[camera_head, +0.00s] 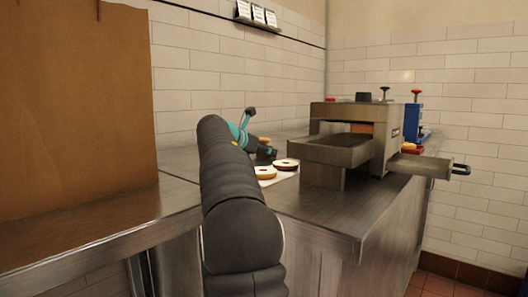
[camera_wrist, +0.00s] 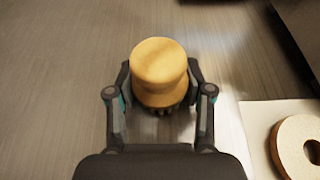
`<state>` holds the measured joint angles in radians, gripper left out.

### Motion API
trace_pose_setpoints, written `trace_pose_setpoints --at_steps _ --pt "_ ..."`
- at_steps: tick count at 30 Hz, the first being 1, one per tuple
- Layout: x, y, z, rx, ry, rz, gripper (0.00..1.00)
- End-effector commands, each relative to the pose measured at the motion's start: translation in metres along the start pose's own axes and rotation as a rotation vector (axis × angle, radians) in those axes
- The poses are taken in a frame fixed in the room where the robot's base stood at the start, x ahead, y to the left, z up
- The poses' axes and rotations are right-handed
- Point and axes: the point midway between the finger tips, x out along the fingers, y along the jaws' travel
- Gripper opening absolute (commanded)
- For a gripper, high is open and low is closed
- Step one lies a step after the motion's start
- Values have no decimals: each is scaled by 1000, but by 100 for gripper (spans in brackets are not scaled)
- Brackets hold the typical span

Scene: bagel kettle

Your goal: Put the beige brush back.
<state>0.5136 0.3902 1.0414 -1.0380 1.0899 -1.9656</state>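The beige brush (camera_wrist: 159,70) is in the middle of the wrist view, with its rounded pale wooden knob facing the camera and dark bristles just visible at its lower edge. My gripper (camera_wrist: 159,73) has one finger on each side of the brush, and both fingertips appear to press against it. In the head view my gripper (camera_head: 266,152) is low over the steel counter, behind my arm, beside the bagels.
Bagel halves (camera_head: 286,164) lie on a white sheet (camera_head: 284,174); one bagel (camera_wrist: 301,146) is right of my gripper. A metal machine (camera_head: 350,145) stands to the right on the counter (camera_head: 320,212). A large brown board (camera_head: 75,110) stands at the left.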

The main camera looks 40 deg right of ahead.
Motion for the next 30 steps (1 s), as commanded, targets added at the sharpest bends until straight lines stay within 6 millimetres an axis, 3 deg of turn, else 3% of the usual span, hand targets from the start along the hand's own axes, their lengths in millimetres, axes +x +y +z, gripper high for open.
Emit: trace_pose_setpoints --at_steps 2,14,24,30 --pt "0 0 0 0 0 0 74" --pt "-4 0 4 1 0 1 74" --pt "-55 0 4 1 0 3 74" --pt "-73 0 4 0 0 1 74"
